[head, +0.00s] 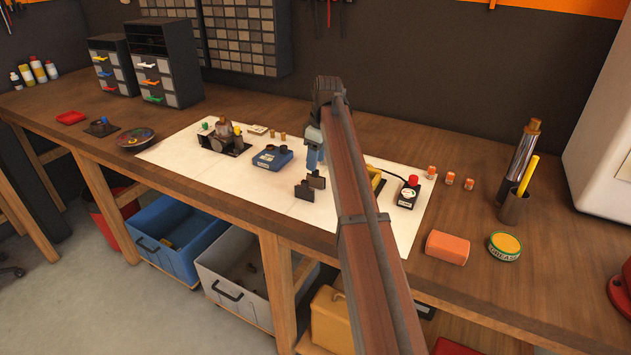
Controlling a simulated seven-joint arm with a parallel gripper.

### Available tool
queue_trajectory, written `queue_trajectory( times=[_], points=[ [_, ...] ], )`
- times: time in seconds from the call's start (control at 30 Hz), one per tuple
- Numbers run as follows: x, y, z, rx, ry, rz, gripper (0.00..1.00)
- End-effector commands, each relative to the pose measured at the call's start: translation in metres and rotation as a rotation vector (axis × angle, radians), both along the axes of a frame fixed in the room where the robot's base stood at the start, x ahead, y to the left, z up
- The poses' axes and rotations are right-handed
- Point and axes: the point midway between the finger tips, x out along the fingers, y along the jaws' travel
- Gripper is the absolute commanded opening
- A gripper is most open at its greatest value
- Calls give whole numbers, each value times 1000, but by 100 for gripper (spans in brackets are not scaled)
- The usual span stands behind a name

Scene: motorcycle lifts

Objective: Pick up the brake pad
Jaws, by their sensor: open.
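Two small dark plates that look like brake pads stand near the middle of the white sheet (270,191). The nearer brake pad (303,191) is at the left, and the other brake pad (317,180) is just behind it to the right. My gripper (315,164) points down just behind and above the pads, small and partly covered by my arm. It is open, and I see nothing in it. The exact gap between its fingertips and the pads is hard to judge.
A blue box (272,160) is left of the pads, with a dark engine part (225,138) beyond. A yellow object (377,183), partly hidden by my arm, and a red-buttoned black device (408,192) stand at the right. The sheet's front strip is clear.

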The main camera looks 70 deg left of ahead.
Motion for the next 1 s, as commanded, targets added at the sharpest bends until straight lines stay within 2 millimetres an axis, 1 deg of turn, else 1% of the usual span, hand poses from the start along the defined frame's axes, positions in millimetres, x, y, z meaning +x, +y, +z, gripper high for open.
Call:
queue_trajectory(
  times=[0.03, 0.1, 0.37, 0.7, 0.8, 0.97, 1.0],
  points=[
    [-1, 0, -9, -1, 0, 0, 47],
    [-2, 1, -16, 0, 0, 0, 47],
    [-2, 2, -29, 0, 0, 0, 47],
    [-2, 6, -70, -1, 1, 0, 47],
    [-3, 6, -74, 1, 1, 0, 47],
    [-2, 7, -73, 1, 1, 0, 47],
    [-3, 7, -73, 1, 1, 0, 45]
  ],
)
